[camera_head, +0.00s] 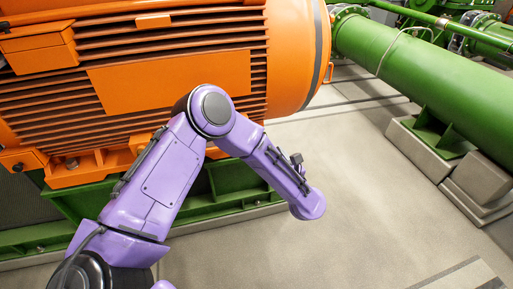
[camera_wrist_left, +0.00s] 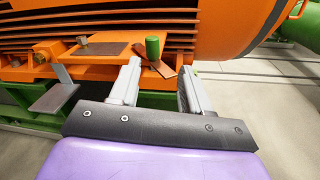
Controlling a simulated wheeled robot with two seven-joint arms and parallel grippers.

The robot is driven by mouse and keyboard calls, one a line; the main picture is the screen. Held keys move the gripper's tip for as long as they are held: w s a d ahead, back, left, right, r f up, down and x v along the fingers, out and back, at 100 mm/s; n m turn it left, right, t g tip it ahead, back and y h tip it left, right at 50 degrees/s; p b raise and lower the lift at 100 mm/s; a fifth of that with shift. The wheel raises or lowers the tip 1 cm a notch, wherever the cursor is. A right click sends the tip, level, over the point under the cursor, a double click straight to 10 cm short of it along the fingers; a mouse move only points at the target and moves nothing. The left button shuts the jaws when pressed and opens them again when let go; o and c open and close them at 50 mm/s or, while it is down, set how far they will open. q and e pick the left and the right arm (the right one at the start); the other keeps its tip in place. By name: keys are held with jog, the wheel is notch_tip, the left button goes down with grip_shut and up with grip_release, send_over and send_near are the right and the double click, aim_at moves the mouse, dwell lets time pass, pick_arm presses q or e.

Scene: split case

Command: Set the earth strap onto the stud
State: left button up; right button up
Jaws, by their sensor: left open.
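In the left wrist view, a short green upright cylinder (camera_wrist_left: 152,47), probably the stud, stands at the orange motor's foot. A flat brown strip (camera_wrist_left: 158,68), perhaps the earth strap, lies slanted beside its base; I cannot tell whether it goes around the cylinder. My left gripper (camera_wrist_left: 160,69) is open, its two grey fingers apart and pointing toward the strip and cylinder. Nothing shows held between them. In the head view my purple left arm bends across the motor, and its gripper cannot be made out. My right gripper is in neither view.
The finned orange motor (camera_head: 170,80) sits on a green base frame (camera_head: 235,180). In the wrist view, brown plates (camera_wrist_left: 95,49) and a bolt head (camera_wrist_left: 83,40) lie left of the fingers. A green pipe (camera_head: 425,70) runs at right. Grey floor (camera_head: 350,215) between is clear.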

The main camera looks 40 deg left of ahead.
pick_arm(q)
jog(key=w+a+n, duration=0.1)
jog(key=a, duration=0.2)
jog(key=w+a+r+n+g+p, duration=0.1)
jog(key=w+a, duration=0.1)
jog(key=a, duration=0.1)
jog(key=w+a+n+y+p, duration=0.1)
jog(key=a, duration=0.2)
jog(key=shift+w+a+r+n+g, duration=0.15)
jog(key=shift+w+n+g, duration=0.05)
jog(key=shift+n+g, duration=0.1)
jog(key=shift+w+a, duration=0.3)
jog(key=shift+a, duration=0.05)
grip_shut()
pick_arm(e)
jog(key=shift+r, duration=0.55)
